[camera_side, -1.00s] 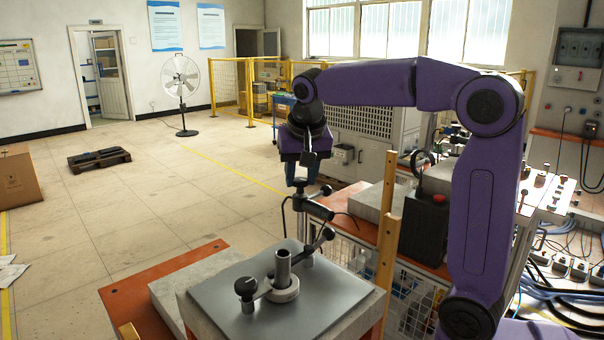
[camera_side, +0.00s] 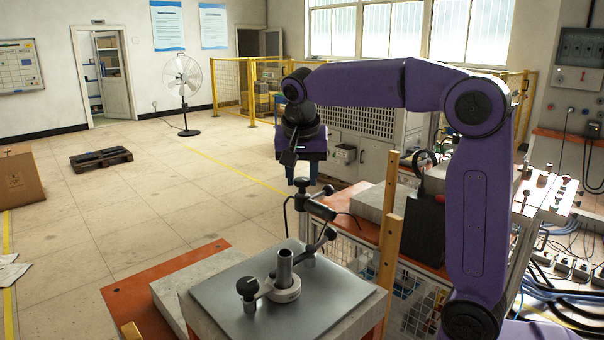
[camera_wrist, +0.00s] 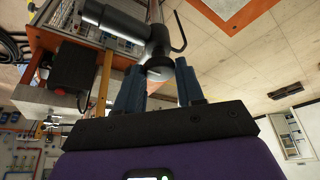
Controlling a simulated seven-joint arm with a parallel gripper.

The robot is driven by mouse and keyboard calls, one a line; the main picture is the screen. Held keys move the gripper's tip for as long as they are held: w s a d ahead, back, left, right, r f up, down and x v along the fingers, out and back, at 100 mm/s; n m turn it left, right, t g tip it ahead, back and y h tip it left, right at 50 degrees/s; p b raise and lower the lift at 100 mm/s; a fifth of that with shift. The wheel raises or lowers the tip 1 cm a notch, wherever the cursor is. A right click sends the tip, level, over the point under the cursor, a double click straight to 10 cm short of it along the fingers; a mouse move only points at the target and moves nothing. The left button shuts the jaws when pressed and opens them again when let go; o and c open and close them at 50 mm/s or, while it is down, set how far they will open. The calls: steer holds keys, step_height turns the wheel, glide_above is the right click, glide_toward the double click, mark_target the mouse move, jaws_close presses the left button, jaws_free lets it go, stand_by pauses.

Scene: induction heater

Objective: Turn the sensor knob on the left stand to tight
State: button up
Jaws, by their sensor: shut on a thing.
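The sensor stand rises from the back edge of the grey plate (camera_side: 235,312), with a dark clamp arm (camera_side: 318,208) near its top. A dark round knob (camera_side: 301,182) sits at the top of this stand. My gripper (camera_wrist: 158,90) is at the knob, one blue finger on each side. It is shut on the knob, which also shows between the fingers in the wrist view (camera_wrist: 159,70).
A metal post with a ring base (camera_side: 284,289) and a black ball knob (camera_side: 247,286) stand on the plate. A wooden upright (camera_side: 388,225) and a black box (camera_side: 423,228) stand to the right. Open floor lies to the left.

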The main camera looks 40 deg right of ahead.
steer(key=o, duration=1)
steer(key=shift+o, duration=0.2)
steer(key=v, duration=1.7)
steer(key=shift+s+r, duration=0.2)
steer(key=shift+a, duration=0.1)
